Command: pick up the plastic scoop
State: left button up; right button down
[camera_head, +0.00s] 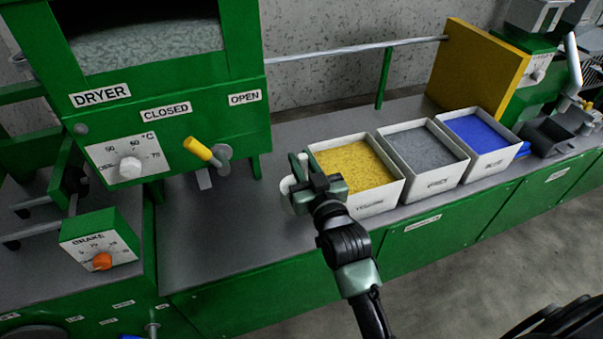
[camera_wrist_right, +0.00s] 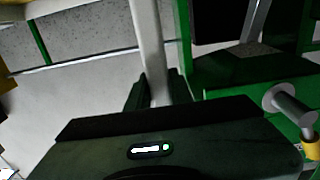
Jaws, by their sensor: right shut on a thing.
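My right gripper (camera_head: 304,172) is at the left side of the yellow bin, above the grey bench. It is shut on the pale plastic scoop (camera_head: 288,188), whose rounded white part shows just left of the fingers. In the right wrist view the pale handle of the scoop (camera_wrist_right: 147,45) runs upward from between the two dark fingers (camera_wrist_right: 158,92). Much of the scoop is hidden by the gripper in the head view. My left gripper is not in view.
White bins of yellow (camera_head: 393,192), grey (camera_head: 440,176) and blue (camera_head: 497,157) material stand in a row on the bench (camera_head: 225,235). The green dryer (camera_head: 150,100) with a yellow-handled lever (camera_head: 198,149) stands left. A yellow panel (camera_head: 480,65) rises behind the bins.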

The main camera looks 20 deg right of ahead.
notch_tip(320, 180, up, 14)
jog(key=p, duration=0.1)
jog(key=shift+r, duration=0.25)
jog(key=shift+f, duration=0.1)
dwell(0.4)
